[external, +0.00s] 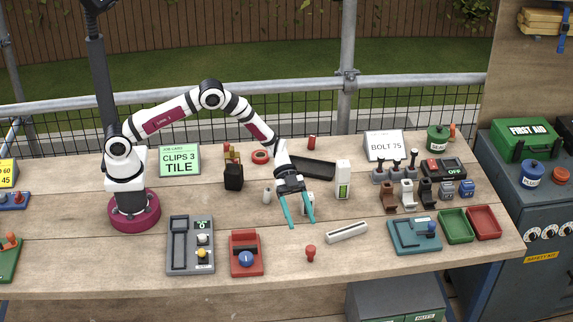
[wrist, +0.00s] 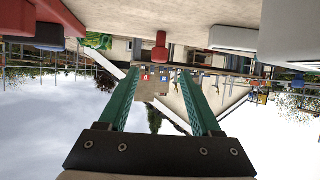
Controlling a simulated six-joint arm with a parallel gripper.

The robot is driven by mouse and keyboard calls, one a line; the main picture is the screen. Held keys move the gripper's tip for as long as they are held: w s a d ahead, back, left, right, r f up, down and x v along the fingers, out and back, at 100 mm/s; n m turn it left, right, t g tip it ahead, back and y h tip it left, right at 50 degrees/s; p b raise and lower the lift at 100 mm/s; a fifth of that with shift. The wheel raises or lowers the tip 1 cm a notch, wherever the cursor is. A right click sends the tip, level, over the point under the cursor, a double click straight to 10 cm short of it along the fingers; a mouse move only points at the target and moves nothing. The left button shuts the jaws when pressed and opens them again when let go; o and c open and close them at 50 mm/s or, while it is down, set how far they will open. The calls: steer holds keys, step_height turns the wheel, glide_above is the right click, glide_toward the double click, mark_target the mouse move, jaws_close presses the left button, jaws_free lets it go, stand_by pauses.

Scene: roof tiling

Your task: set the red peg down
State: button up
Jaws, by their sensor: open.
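The red peg (external: 310,253) stands upright on the wooden bench near its front edge, with a wider head on top. My gripper (external: 302,223) is open and empty, its two teal fingers pointing down toward the front of the bench. In the external view the fingertips are a little behind the peg and apart from it. In the wrist view, which is upside down, the peg (wrist: 160,47) shows beyond the gap between the open fingers (wrist: 158,74), touching neither.
A white bar-shaped item (external: 347,232) lies right of the peg. A red box with a blue knob (external: 246,254) and a grey control panel (external: 190,245) stand to the left. A blue-grey device (external: 413,236) is at the right. The bench front around the peg is clear.

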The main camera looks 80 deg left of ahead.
steer(key=w+a+r+n+t+y, duration=0.2)
steer(key=w+a+r+t+y, duration=0.4)
steer(key=a+r, duration=0.45)
steer(key=s+a+r+n+y, duration=0.6)
steer(key=s+a+r+y, duration=0.3)
steer(key=s+a+r, duration=0.15)
steer(key=s+f+g, duration=0.1)
steer(key=s+g, duration=0.2)
steer(key=s, duration=0.8)
steer(key=s+d+f+n+g, duration=0.1)
steer(key=s+f+g, duration=0.1)
steer(key=s, duration=0.9)
steer(key=s+d+f+n+g, duration=0.1)
steer(key=s+f+g, duration=0.1)
steer(key=s, duration=0.9)
steer(key=shift+d+g+h, duration=0.25)
steer(key=shift+g+h, duration=0.05)
steer(key=shift+g, duration=0.6)
